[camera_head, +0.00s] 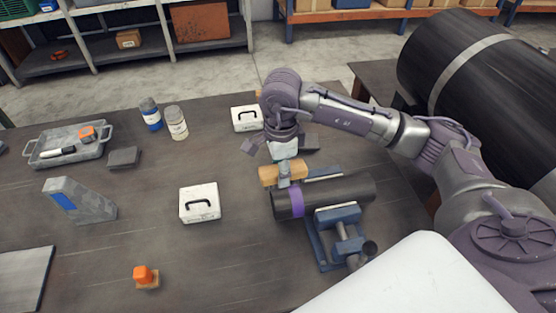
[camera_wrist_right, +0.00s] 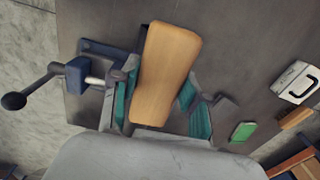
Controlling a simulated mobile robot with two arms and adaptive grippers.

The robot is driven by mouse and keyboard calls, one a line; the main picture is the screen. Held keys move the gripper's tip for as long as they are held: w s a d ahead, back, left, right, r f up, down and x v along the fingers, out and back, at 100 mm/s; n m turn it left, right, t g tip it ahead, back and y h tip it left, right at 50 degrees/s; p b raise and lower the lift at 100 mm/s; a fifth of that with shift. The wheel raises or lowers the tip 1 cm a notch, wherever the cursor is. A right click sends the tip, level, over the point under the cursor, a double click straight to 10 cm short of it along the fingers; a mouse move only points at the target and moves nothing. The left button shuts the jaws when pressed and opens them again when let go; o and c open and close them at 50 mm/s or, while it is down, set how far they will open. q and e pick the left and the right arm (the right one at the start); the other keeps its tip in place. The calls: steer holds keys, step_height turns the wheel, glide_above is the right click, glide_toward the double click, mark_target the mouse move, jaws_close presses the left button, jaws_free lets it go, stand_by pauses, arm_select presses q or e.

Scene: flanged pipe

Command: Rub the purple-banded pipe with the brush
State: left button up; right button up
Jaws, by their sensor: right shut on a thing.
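The dark pipe (camera_head: 335,194) lies in a blue vise (camera_head: 338,217), with its purple band (camera_head: 296,203) near its left end. My right gripper (camera_head: 285,157) is above the banded end, shut on the brush (camera_head: 283,175). The brush has a tan wooden block and a grey grip. In the right wrist view, the brush's block (camera_wrist_right: 165,75) shows between the teal-padded fingers of the right gripper (camera_wrist_right: 160,108) and hides much of what lies below. I cannot tell whether the brush touches the pipe. My left gripper is not in view.
White cases stand left of the pipe (camera_head: 199,203) and behind it (camera_head: 246,119). Bottles (camera_head: 176,123), a grey tray (camera_head: 35,161), a grey wedge-shaped block (camera_head: 80,198) and an orange item (camera_head: 144,275) are farther left. A large dark cylinder (camera_head: 480,85) is at right.

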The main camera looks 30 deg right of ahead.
steer(key=shift+w+a+r+p, duration=0.15)
steer(key=shift+r+p, duration=0.15)
steer(key=shift+r, duration=0.65)
steer(key=shift+s+r, duration=0.2)
steer(key=shift+r, duration=0.15)
steer(key=shift+f, duration=0.1)
